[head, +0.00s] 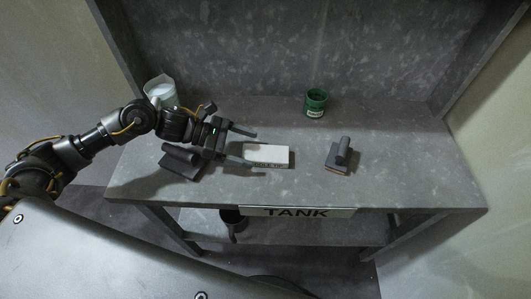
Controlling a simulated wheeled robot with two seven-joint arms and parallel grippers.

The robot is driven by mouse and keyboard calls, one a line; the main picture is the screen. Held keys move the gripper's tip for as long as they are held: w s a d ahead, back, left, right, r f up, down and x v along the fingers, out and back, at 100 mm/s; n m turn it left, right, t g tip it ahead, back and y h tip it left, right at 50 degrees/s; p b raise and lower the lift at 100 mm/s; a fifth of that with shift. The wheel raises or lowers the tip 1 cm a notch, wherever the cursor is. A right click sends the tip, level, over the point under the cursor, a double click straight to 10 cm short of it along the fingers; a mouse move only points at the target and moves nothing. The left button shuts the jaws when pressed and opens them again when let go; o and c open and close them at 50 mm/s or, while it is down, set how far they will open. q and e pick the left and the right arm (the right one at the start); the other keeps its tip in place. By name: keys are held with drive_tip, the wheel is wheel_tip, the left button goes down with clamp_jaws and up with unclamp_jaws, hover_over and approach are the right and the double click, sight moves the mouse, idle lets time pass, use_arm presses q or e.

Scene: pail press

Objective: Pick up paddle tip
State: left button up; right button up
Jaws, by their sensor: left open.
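A white block (268,153) lies on the grey table, with dark lettering on its front edge that seems to end in "DLE TIP". My left gripper (251,149) reaches in from the left, its two fingers apart and pointing right toward the block. The fingertips are at the block's left end, one beyond it and one nearer the front. My right gripper is not in view.
A dark block with a rounded top (342,153) stands right of the white block. Another dark piece (182,160) lies under my left arm. A green can (315,103) and a pale pitcher (160,91) stand at the back. A "TANK" sign (297,212) marks the front edge. The table's right side is clear.

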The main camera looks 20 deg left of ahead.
sight(266, 153)
use_arm(q)
drive_tip(key=shift+d+p, duration=0.3)
drive_tip(key=p+x, duration=0.2)
drive_tip(key=x, duration=0.1)
drive_tip(key=shift+w+d, duration=0.15)
drive_tip(key=shift+d, duration=0.2)
drive_tip(key=shift+d+f, duration=0.35)
drive_tip(key=shift+d, duration=0.05)
drive_tip(key=c, duration=1.2)
drive_tip(key=shift+c, duration=0.2)
drive_tip(key=shift+w, duration=0.1)
